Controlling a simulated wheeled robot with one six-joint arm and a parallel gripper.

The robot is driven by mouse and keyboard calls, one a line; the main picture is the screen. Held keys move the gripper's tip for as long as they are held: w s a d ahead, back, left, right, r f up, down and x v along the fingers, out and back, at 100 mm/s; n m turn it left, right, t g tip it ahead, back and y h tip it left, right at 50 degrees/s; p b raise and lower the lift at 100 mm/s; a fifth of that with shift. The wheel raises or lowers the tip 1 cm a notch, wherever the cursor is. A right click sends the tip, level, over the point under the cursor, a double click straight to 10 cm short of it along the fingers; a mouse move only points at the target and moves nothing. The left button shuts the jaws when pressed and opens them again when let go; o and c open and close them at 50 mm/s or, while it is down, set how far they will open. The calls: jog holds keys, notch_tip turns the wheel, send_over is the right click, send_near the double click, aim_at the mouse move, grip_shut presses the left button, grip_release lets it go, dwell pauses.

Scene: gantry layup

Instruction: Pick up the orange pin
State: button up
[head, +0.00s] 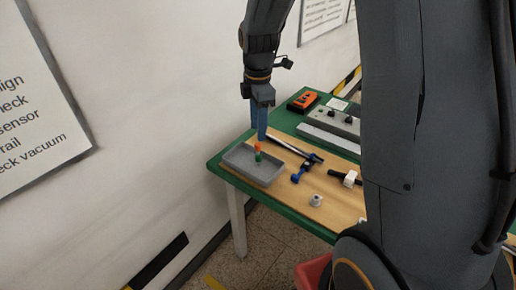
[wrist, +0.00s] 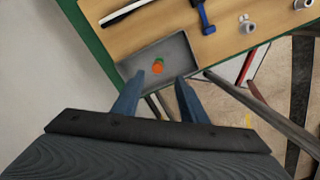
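The orange pin (head: 257,147) stands in a grey tray (head: 265,175) at the near left end of the table, with a green part below its orange top. In the wrist view the orange pin (wrist: 158,67) shows from above, inside the tray (wrist: 184,47), with a bit of green beside it. My gripper (head: 259,122) hangs above the tray, pointing down, its blue fingers over the back part. In the wrist view the two fingers of my gripper (wrist: 158,92) are spread apart and nothing is between their tips. The pin lies just beyond the fingertips.
An orange device (head: 303,101) and a grey control box (head: 333,124) stand behind. A white wall is on the left.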

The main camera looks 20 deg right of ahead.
aim_at(258, 144)
jog(key=shift+w+f+n, duration=0.2)
jog(key=shift+w+n, duration=0.4)
jog(key=shift+n, duration=0.2)
jog(key=shift+f, duration=0.3)
jog(key=shift+s+f+p, duration=0.15)
jog(key=shift+f+p, duration=0.55)
jog(key=shift+f, duration=1.1)
jog(key=shift+s+f+p, duration=0.15)
jog(key=shift+f+p, duration=0.55)
jog(key=shift+f, duration=1.05)
grip_shut()
notch_tip(258, 144, up, 10)
jog(key=b, duration=0.2)
jog(key=shift+b, duration=0.3)
jog(key=shift+f+p, duration=0.1)
jog(key=shift+p, duration=0.35)
